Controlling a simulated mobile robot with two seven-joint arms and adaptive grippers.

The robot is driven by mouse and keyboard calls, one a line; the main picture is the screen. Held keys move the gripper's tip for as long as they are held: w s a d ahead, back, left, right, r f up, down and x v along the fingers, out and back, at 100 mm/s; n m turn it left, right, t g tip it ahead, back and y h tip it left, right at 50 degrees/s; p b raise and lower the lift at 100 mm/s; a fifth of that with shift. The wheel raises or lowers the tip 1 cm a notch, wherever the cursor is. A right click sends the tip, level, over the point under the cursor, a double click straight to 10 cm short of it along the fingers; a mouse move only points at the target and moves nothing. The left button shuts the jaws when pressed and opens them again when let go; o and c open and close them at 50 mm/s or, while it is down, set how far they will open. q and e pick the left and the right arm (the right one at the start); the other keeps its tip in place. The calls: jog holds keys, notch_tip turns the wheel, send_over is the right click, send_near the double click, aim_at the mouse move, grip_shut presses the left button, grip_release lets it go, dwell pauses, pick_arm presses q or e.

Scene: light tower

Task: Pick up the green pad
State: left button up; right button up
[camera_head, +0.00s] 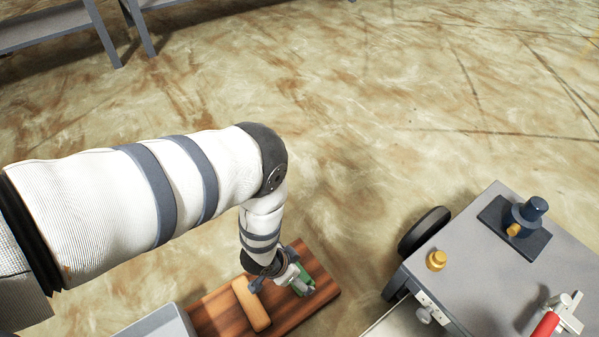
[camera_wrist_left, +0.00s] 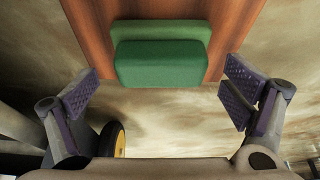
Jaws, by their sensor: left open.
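The green pad (camera_wrist_left: 160,62) lies at the end of a reddish-brown wooden board (camera_wrist_left: 95,25) in the left wrist view. It looks like a block with a thicker front part and a raised back part. In the head view only a bit of the green pad (camera_head: 307,277) shows beside my gripper. My left gripper (camera_head: 300,288) is open over that end of the board. In the left wrist view its two ridged fingers stand apart on either side, below the pad in the picture, with nothing between them. My right gripper is not in view.
A tan wooden block (camera_head: 251,304) lies on the board left of my gripper. A grey cart (camera_head: 470,270) with a black wheel (camera_head: 424,231), a yellow knob (camera_head: 436,260), a dark blue fixture (camera_head: 528,215) and a red-handled clamp (camera_head: 545,326) stands at right. Open floor lies beyond.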

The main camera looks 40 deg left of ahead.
pick_arm(q)
jog(key=shift+x, duration=0.85)
jog(key=shift+w+r, duration=0.1)
jog(key=shift+r, duration=0.05)
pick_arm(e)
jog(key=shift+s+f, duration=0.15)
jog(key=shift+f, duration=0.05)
pick_arm(q)
jog(key=shift+c, duration=0.5)
jog(key=c, duration=1.2)
notch_tip(320, 180, up, 4)
jog(key=shift+f+p, duration=0.1)
jog(key=shift+p, duration=0.8)
jog(key=s+d+r+p, duration=0.4)
jog(key=s+r+p, duration=0.3)
jog(key=s, duration=0.6)
notch_tip(320, 180, up, 2)
jog(key=shift+s+d+r, duration=0.15)
jog(key=shift+s+d, duration=0.05)
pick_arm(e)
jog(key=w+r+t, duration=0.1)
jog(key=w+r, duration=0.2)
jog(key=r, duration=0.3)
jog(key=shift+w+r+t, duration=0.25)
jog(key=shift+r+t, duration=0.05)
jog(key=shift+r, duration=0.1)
